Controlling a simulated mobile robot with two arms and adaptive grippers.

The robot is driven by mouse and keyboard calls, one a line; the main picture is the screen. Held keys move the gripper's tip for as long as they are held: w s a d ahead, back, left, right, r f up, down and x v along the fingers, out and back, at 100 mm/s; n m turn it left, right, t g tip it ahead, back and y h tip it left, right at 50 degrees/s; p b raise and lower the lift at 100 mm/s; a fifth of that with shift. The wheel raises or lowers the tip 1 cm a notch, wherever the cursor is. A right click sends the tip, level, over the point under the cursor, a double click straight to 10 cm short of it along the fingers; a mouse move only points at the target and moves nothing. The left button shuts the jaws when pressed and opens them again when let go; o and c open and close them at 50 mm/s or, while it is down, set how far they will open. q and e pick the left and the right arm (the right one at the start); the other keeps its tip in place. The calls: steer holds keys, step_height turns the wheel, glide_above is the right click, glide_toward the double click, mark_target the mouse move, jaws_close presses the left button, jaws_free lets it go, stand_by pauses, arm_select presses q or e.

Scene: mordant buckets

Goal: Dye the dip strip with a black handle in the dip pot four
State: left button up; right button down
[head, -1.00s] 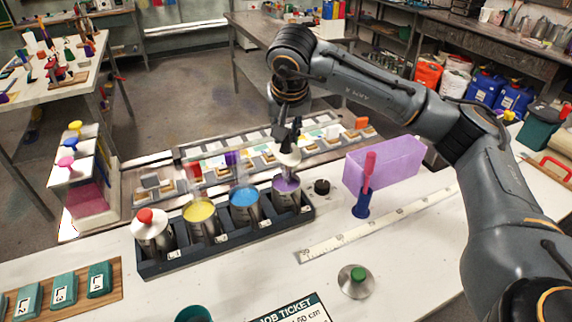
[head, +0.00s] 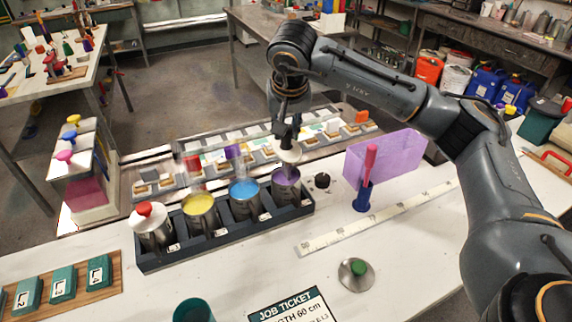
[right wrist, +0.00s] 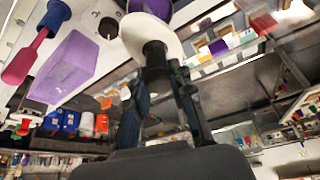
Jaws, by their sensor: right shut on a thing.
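My right gripper (head: 288,135) is shut on the black handle (right wrist: 154,52) of the dip strip. The strip's white round collar (head: 290,156) sits below the fingers, and it fills the top middle of the right wrist view (right wrist: 150,38). The strip is over the fourth pot (head: 287,192), the rightmost in the dark rack, which holds purple dye. I cannot tell how deep the strip's lower end is. My left gripper is not in view.
Pots with blue dye (head: 245,202) and yellow dye (head: 201,216), and a red-knobbed one (head: 153,228), share the rack (head: 225,235).

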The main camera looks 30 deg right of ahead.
mark_target(284, 148)
steer(key=shift+f+b, duration=2.35)
steer(key=shift+f, duration=1.15)
steer(key=shift+d+r, duration=0.1)
steer(key=shift+r, duration=0.05)
steer(key=shift+d+r, duration=0.15)
steer(key=shift+d, duration=0.1)
steer(key=shift+a, duration=0.15)
steer(key=shift+a+f, duration=0.25)
steer(key=shift+a, duration=0.3)
